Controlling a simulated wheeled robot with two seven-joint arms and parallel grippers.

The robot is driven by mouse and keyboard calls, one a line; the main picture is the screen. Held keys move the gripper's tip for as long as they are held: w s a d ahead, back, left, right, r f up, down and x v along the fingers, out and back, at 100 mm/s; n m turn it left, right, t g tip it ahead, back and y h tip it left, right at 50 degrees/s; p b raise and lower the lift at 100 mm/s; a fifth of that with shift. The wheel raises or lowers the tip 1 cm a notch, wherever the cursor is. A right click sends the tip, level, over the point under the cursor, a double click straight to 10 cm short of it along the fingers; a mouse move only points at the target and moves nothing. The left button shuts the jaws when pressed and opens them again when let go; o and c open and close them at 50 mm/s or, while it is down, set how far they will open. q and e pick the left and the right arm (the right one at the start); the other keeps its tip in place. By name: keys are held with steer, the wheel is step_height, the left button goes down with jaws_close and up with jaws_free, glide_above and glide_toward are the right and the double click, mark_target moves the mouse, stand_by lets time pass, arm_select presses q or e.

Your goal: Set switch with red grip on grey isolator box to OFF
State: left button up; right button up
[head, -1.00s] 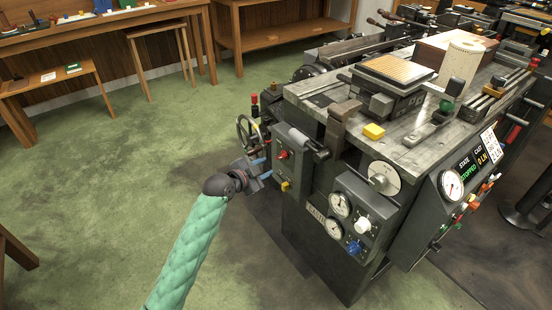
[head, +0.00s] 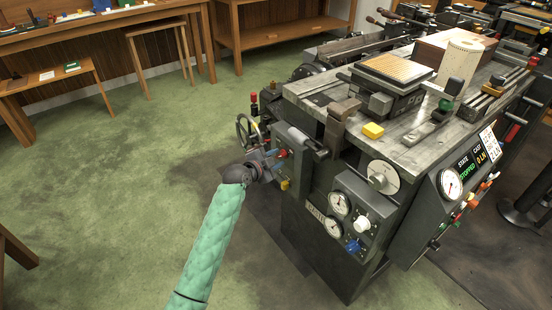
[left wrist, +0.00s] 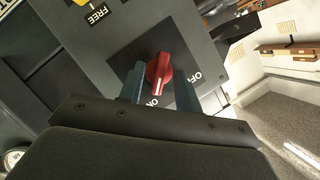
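The grey isolator box (head: 312,158) is on the left side of the machine in the head view. Its red grip (head: 283,153) shows on the face, and large in the left wrist view (left wrist: 159,74). The grip's lower end points towards the ON label (left wrist: 153,102); the OFF label (left wrist: 195,77) is to its right. My left gripper (head: 275,159) is at the box face. In the left wrist view its two blue-grey fingers (left wrist: 158,86) are apart, one on each side of the grip. Firm contact is not visible. My right gripper is not in view.
A yellow knob (head: 285,185) is low on the box, below the red grip. A handwheel (head: 243,130) and levers stand just behind my left gripper. A dial panel (head: 350,222) is to the right. Green floor (head: 110,190) at the left is open.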

arm_select(q)
steer(key=shift+w+d, duration=0.15)
jaws_close()
